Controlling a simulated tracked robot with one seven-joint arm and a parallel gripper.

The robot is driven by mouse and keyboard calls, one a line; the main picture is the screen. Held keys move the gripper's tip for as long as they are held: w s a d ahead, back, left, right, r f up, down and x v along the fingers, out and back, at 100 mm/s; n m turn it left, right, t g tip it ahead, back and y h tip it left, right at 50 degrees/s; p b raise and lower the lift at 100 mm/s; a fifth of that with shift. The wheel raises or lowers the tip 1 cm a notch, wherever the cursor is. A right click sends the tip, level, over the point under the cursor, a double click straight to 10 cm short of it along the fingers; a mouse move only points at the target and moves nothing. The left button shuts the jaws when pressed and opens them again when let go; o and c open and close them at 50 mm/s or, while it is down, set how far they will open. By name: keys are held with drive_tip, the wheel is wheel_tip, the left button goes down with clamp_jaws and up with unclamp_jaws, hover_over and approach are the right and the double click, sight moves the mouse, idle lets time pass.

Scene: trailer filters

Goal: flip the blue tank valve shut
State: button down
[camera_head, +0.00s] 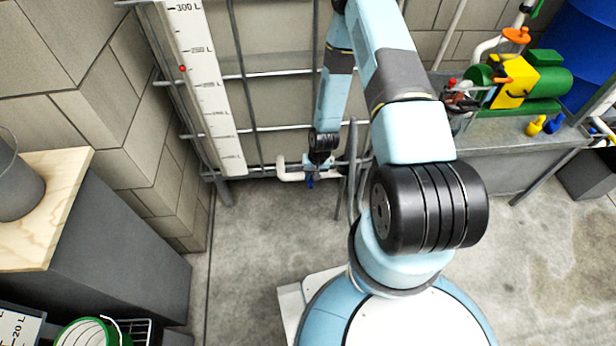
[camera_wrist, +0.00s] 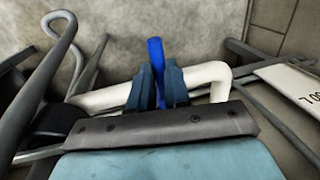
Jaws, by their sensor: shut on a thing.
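The blue tank valve handle (camera_wrist: 156,52) stands out between the fingers of my gripper (camera_wrist: 160,84) in the wrist view. The fingers are shut on it. White pipe (camera_wrist: 108,98) runs out to both sides behind the fingers and bends at the right. In the head view, my gripper (camera_head: 312,168) is low at the front of the caged tank. A little of the blue handle (camera_head: 310,183) shows below it, and white pipe (camera_head: 288,170) shows to its left. My fingers hide the valve body and the handle's base.
Grey cage bars (camera_head: 262,131) and a white level scale (camera_head: 205,85) stand behind the valve. A curved grey tube (camera_wrist: 45,75) is close at the left in the wrist view. A bench with a green and yellow pump (camera_head: 515,82) is at the right. The floor (camera_head: 258,255) below is clear.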

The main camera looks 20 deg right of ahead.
drive_tip(key=shift+w, duration=0.3)
drive_tip(key=c, duration=1.1)
unclamp_jaws()
drive_tip(key=shift+s, duration=0.1)
drive_tip(key=d+r, duration=0.1)
drive_tip(key=r, duration=0.8)
drive_tip(key=d+r, duration=0.1)
drive_tip(key=r, duration=0.3)
drive_tip(key=shift+s+d+r, duration=0.2)
drive_tip(key=shift+d, duration=0.15)
